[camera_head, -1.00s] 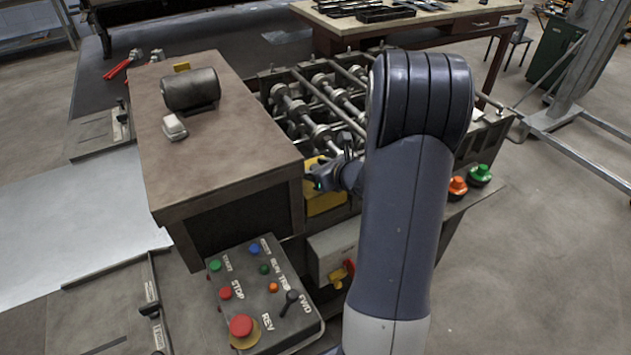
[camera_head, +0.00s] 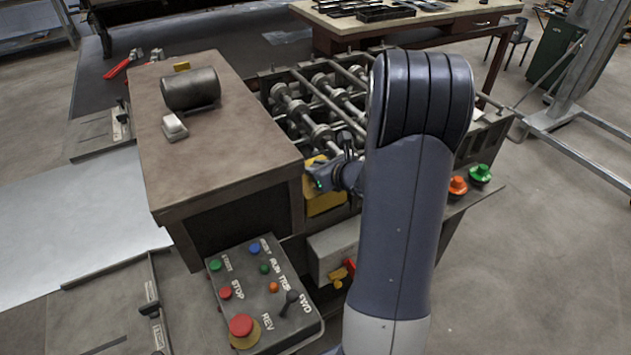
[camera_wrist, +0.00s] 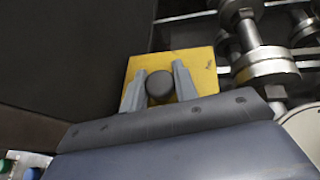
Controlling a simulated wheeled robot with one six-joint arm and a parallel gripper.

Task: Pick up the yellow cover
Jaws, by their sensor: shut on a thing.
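The yellow cover (camera_head: 327,203) is at the front of the roller machine, beside the right wall of the brown-topped cabinet. In the wrist view the cover (camera_wrist: 203,66) is a yellow plate with a dark round knob (camera_wrist: 160,86) on it. My gripper (camera_wrist: 160,84) has its two grey fingers on either side of the knob, shut on it. In the head view my gripper (camera_head: 322,180) is in front of the cover and partly hides it, and my arm hides the machine to its right. I cannot tell whether the cover is still seated.
The brown cabinet top (camera_head: 215,145) is close on the left, with a dark cylinder (camera_head: 190,89) on it. Metal rollers (camera_head: 318,112) lie just behind. A control panel (camera_head: 262,296) stands in front. Orange (camera_head: 458,187) and green (camera_head: 480,175) buttons are to the right of my arm.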

